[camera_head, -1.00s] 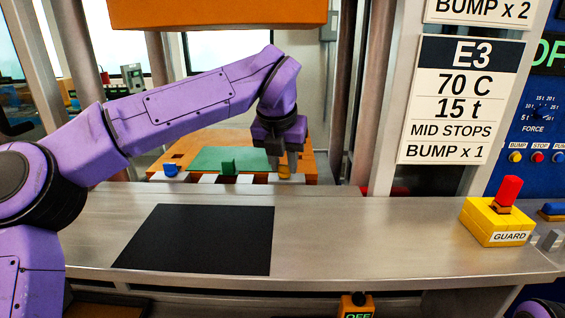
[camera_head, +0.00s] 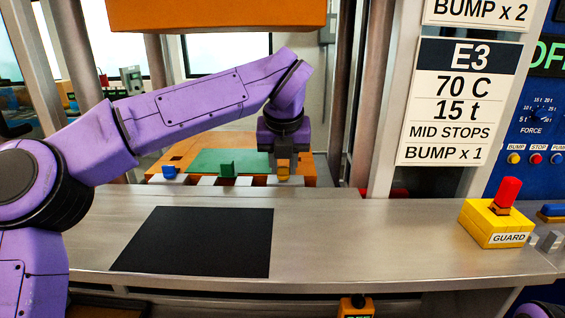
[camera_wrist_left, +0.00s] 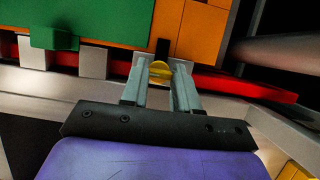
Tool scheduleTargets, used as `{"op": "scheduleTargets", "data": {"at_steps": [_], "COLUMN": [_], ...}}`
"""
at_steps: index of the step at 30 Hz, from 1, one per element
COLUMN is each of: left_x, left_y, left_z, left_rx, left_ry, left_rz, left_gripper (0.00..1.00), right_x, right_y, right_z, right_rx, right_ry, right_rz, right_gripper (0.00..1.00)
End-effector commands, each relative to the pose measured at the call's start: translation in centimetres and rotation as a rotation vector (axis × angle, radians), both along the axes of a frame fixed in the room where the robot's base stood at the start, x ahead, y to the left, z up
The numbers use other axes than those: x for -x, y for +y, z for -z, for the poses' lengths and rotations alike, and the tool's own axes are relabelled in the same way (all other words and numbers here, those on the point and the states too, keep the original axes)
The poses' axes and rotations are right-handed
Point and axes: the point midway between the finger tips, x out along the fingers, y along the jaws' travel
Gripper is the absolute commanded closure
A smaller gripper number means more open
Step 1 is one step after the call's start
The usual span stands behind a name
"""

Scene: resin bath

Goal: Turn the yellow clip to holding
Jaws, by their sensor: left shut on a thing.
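The yellow clip (camera_head: 284,171) is at the right end of the row along the front edge of the orange platen. It also shows in the left wrist view (camera_wrist_left: 160,70), between the two grey fingers. My left gripper (camera_head: 284,168) points down over it and is shut on it; the fingers hide part of the clip. In the left wrist view the fingertips (camera_wrist_left: 160,72) sit on either side of the clip. Its exact turn is hard to tell. My right gripper is not in view.
A green clip (camera_head: 227,170) and a blue clip (camera_head: 169,172) stand left of the yellow one, by the green sheet (camera_head: 205,160) on the orange platen (camera_head: 307,167). A black mat (camera_head: 195,240) lies on the steel bench. A yellow GUARD box (camera_head: 490,225) stands at right. The orange upper block (camera_head: 215,14) hangs above.

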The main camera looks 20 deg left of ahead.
Motion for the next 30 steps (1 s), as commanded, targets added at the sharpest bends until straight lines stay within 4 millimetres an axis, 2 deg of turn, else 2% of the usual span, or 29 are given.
{"op": "scheduleTargets", "data": {"at_steps": [1, 3, 11, 14, 24, 30], "left_x": [0.1, 0.1, 0.1, 0.3, 3.1, 3.9], "left_y": [-0.1, -0.1, 0.0, -0.1, -1.0, -1.2], "left_z": [0.2, 0.2, 0.1, -0.6, -7.7, -9.6], "left_rx": [0.001, 0.001, 0.001, 0.001, 0.0, 0.0], "left_ry": [0.008, 0.007, 0.003, 0.0, 0.0, 0.004], "left_rz": [0.0, 0.0, 0.0, 0.0, -0.001, 0.001], "left_gripper": [0.67, 0.45, 0.45, 0.45, 0.45, 0.45], "right_x": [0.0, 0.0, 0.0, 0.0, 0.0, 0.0], "right_y": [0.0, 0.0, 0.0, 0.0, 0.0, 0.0], "right_z": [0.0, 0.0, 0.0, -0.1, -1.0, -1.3], "right_rx": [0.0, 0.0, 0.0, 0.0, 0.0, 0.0], "right_ry": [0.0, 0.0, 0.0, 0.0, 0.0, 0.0], "right_rz": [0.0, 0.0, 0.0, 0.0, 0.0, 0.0], "right_gripper": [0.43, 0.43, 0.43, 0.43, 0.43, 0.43]}}
